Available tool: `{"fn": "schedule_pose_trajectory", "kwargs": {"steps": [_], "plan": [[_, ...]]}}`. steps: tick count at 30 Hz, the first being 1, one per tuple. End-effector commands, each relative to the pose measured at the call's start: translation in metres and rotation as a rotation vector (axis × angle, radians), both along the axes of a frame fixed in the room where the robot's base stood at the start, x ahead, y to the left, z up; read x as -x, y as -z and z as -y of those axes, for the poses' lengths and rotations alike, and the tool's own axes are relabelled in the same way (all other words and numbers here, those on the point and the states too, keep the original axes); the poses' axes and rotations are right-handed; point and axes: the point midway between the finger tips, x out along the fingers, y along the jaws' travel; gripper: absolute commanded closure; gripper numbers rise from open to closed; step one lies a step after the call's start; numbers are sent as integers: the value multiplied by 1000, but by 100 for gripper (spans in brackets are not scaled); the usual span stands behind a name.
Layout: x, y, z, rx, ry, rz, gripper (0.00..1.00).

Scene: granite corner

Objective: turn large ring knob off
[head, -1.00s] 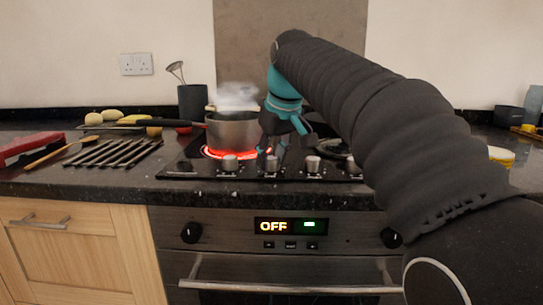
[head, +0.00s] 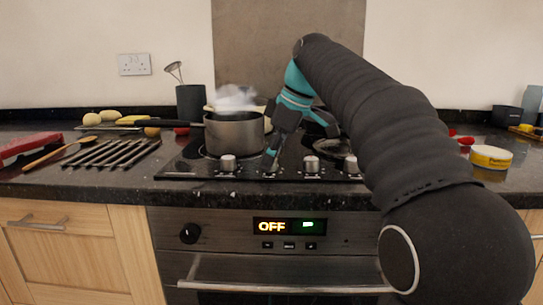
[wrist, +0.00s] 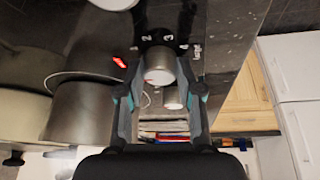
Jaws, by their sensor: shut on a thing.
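The large ring knob (wrist: 158,66) is a silver cylinder beside printed marks 2, 3, 4 and "Large" in the wrist view. My gripper (wrist: 160,78) has one finger on each side of it and is shut on it. In the head view my gripper (head: 271,165) points down at the hob's front row and mostly hides this knob. The steel pot (head: 234,133) stands on the hob (head: 195,168), with steam above it. The ring under the pot is dark. A small red mark (wrist: 119,62) shows on the hob in the wrist view.
Silver knobs stand on either side, at left (head: 228,163) and right (head: 311,164). A pan (head: 345,148) is behind my arm. A yellow tub (head: 490,157) sits at right and a black rack (head: 112,153) at left. The oven display (head: 290,226) reads OFF.

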Motion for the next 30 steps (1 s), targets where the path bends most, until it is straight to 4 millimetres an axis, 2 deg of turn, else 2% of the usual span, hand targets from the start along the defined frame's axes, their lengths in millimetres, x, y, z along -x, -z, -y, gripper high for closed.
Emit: {"fn": "schedule_pose_trajectory", "kwargs": {"steps": [17,18,21,30], "plan": [[0,1,0,1,-36,-3,99],[0,1,0,1,-36,-3,59],[0,1,0,1,-34,-2,39],[0,0,1,1,-34,0,39]]}}
